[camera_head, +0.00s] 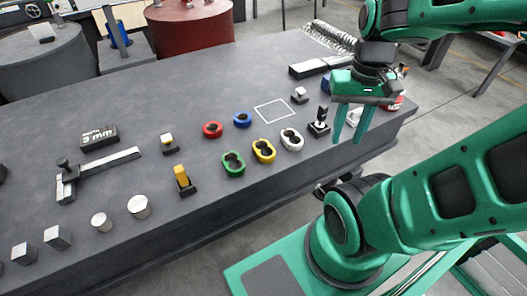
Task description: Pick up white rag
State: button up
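My gripper (350,138) is above the right end of the grey workbench (245,185), pointing down. Its two green fingers are apart, with no object clearly held. A small whitish thing (355,115) shows between and behind the fingers, near the bench's right end. It is partly hidden by the fingers, and I cannot tell for sure that it is the white rag or whether the fingers touch it.
A black upright piece (319,122) stands just left of my gripper. A red and white item (393,103) lies to its right. Coloured rings, metal blocks and a caliper (95,174) spread leftward. A red barrel (190,28) and a grey barrel (48,66) stand behind.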

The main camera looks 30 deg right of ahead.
aim_at(354, 117)
jog(key=z, duration=1.25)
